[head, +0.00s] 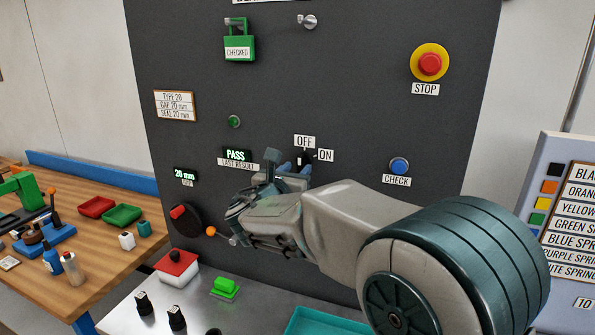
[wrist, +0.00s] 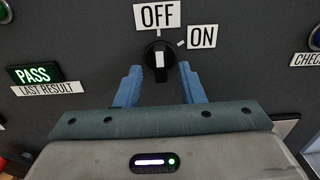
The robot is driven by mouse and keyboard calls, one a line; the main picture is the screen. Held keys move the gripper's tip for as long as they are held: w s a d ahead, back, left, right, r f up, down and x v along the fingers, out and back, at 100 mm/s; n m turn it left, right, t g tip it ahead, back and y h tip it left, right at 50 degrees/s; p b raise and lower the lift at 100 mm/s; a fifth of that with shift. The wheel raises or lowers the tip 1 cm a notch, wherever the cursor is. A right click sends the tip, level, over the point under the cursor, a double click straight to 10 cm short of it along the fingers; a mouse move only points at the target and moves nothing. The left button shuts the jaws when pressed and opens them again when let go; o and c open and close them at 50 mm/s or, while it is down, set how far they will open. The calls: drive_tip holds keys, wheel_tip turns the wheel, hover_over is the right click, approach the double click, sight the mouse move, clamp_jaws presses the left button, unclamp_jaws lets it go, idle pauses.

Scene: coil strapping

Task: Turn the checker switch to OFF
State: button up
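The checker switch (wrist: 158,62) is a round black rotary knob with a white mark, on the dark panel. In the wrist view its white mark stands upright, in line with the OFF label (wrist: 157,15) above it; the ON label (wrist: 202,36) is to its upper right. In the head view the knob (head: 307,159) shows partly behind my gripper. My gripper (wrist: 158,78) has two blue fingers spread apart, one on each side just below the knob. It is open, with nothing between the fingers; whether a finger touches the knob I cannot tell.
The display (head: 237,155) reads PASS. A blue CHECK button (head: 399,166) and a red STOP button (head: 430,64) are at right. A green CHECKED padlock (head: 239,47) hangs above. A red and black dial (head: 184,219) with an orange-tipped lever (head: 211,231) sits lower left.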

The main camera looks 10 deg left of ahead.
drive_tip(key=s+a+b, duration=0.1)
drive_tip(key=s+b, duration=0.2)
drive_tip(key=s, duration=0.9)
drive_tip(key=shift+s+a, duration=0.2)
drive_tip(key=shift+a, duration=0.15)
drive_tip(key=s+d+f+m+g+h, duration=0.1)
drive_tip(key=d+f+m+g, duration=0.2)
drive_tip(key=d+m, duration=0.35)
drive_tip(key=s+d+f+m+g+h, duration=0.1)
drive_tip(key=d+f+m+g+h, duration=0.2)
drive_tip(key=d, duration=0.7)
drive_tip(key=s+d+f+m+g, duration=0.1)
drive_tip(key=d+f+m+g, duration=0.3)
drive_tip(key=d, duration=0.5)
drive_tip(key=s+d+f+m+g+y, duration=0.2)
drive_tip(key=s+f+m, duration=0.3)
drive_tip(key=s+m, duration=0.3)
drive_tip(key=s+d+f+m+g+y, duration=0.2)
drive_tip(key=s+d+f+m+y, duration=0.2)
drive_tip(key=m, duration=0.9)
drive_tip(key=shift+s+d+f+y, duration=0.3)
drive_tip(key=shift+s+d+f, duration=0.1)
drive_tip(key=shift+s, duration=1.45)
